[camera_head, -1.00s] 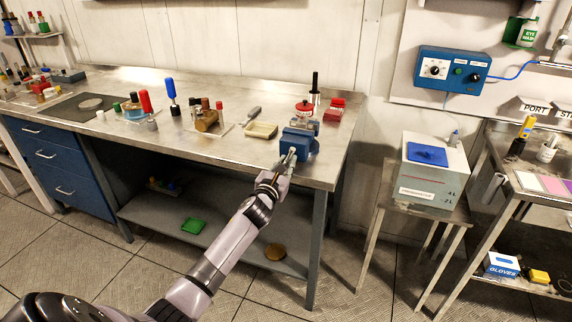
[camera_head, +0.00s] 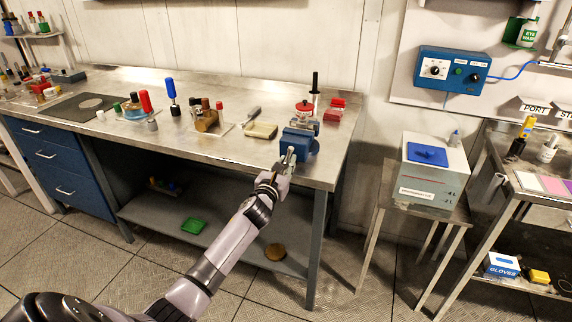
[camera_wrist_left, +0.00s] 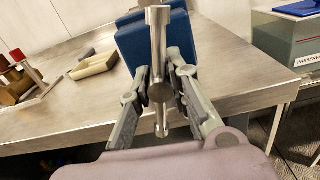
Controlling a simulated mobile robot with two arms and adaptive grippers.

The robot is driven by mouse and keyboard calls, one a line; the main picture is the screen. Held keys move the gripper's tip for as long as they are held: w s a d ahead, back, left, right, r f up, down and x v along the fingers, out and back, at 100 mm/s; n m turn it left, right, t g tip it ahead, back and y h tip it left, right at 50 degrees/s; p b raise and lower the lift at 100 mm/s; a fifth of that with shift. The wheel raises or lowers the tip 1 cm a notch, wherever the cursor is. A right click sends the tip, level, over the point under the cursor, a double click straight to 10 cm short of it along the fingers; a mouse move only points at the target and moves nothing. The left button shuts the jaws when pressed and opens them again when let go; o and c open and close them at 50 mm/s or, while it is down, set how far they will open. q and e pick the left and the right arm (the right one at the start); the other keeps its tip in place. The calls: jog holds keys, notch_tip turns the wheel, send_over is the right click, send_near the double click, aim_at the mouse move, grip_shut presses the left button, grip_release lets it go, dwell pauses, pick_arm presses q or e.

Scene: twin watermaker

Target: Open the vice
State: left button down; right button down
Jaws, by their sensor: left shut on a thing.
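The blue vice (camera_head: 301,143) stands at the front right edge of the steel bench. In the left wrist view its blue body (camera_wrist_left: 150,38) is behind a metal handle (camera_wrist_left: 159,50), an upright bar with knobbed ends on a round screw end. My left gripper (camera_head: 287,160) is at the vice's front, and in the left wrist view its two fingers (camera_wrist_left: 160,85) are on either side of the handle's middle, shut on it. The vice's jaws are too small to judge in the head view. My right gripper is in neither view.
The steel bench (camera_head: 240,160) carries a beige tray (camera_head: 261,131), a red-lidded jar (camera_head: 304,108) and a red box (camera_head: 335,109) near the vice. A side table with a grey box (camera_head: 432,185) stands to the right. The floor gap between bench and side table is narrow.

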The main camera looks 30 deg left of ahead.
pick_arm(q)
jog(key=n, duration=0.5)
jog(key=shift+f, duration=0.1)
jog(key=shift+n, duration=2.3)
jog(key=c, duration=1.5)
grip_release()
jog(key=shift+d, duration=0.1)
jog(key=v, duration=1.2)
